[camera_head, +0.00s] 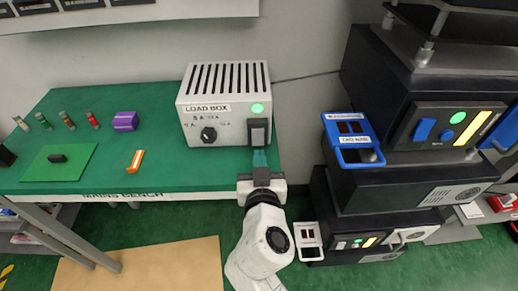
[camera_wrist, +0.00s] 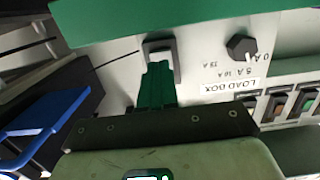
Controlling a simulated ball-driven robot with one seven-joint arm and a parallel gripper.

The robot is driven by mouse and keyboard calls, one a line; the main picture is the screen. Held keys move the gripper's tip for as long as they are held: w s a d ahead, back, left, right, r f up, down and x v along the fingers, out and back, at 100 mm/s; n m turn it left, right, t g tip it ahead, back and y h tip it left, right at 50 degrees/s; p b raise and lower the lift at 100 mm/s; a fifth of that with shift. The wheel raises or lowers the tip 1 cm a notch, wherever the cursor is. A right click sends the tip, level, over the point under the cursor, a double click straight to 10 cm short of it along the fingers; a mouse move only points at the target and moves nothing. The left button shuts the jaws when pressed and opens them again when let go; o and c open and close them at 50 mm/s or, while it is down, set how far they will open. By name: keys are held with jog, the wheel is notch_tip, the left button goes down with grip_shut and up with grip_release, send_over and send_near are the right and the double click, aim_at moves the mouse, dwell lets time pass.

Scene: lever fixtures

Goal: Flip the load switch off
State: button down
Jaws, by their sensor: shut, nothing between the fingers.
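The white load box (camera_head: 190,110) stands on the green bench, labelled LOAD BOX, with a black knob (camera_head: 208,134) and a lit green lamp (camera_head: 257,108). Its dark load switch (camera_head: 258,132) sits in a grey frame under the lamp. My gripper (camera_head: 260,156) is shut and empty, its green fingers pointing at the switch from in front. In the wrist view the box appears upside down. There my shut fingertips (camera_wrist: 158,66) are right at the switch frame (camera_wrist: 160,45) and cover part of it. I cannot tell whether they touch, or which way the switch is set.
The green bench (camera_head: 100,100) holds coloured cylinders, a purple block (camera_head: 125,121) and an orange piece (camera_head: 135,161) left of the box. Black machines with a blue-framed panel (camera_head: 353,140) stand at the right. The floor has a tan mat (camera_head: 150,265).

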aim_at(258, 138)
jog(key=shift+w+f, duration=0.15)
jog(key=shift+w, duration=1.25)
jog(key=shift+f, duration=0.15)
